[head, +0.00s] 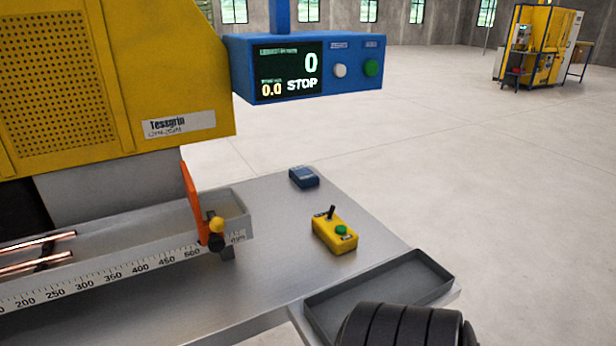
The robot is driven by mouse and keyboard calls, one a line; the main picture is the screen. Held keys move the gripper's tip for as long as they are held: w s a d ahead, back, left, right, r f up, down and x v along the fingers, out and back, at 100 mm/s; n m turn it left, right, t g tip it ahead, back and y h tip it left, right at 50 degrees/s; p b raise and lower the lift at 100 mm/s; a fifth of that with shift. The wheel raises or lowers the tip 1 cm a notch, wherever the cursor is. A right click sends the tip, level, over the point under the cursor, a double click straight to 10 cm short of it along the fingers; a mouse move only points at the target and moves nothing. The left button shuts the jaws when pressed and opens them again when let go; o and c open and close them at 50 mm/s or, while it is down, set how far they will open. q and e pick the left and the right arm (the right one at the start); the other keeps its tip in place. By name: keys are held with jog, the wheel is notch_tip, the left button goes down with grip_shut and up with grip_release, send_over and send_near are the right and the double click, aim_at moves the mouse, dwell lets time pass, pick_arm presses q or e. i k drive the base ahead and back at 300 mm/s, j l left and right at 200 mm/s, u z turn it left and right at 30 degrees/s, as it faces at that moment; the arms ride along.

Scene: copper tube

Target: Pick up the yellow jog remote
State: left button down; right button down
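The yellow jog remote (334,235) lies on the grey metal table (285,265) in the head view, right of centre. It has a black lever and a green button on top. Nothing touches it from above. Neither of my grippers shows in this view. A black ribbed part at the bottom right seems to belong to my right arm, but no fingers show there.
A small blue box (304,177) lies behind the remote. A dark shallow tray (425,275) is at the front right. A ruler channel (165,262) with an orange stop (192,205) and copper tubes (38,240) is left. A blue control panel (308,68) hangs above.

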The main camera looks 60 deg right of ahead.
aim_at(339, 245)
jog(key=z, duration=2.2)
jog(key=i+l+u, duration=0.1)
jog(key=l, duration=0.1)
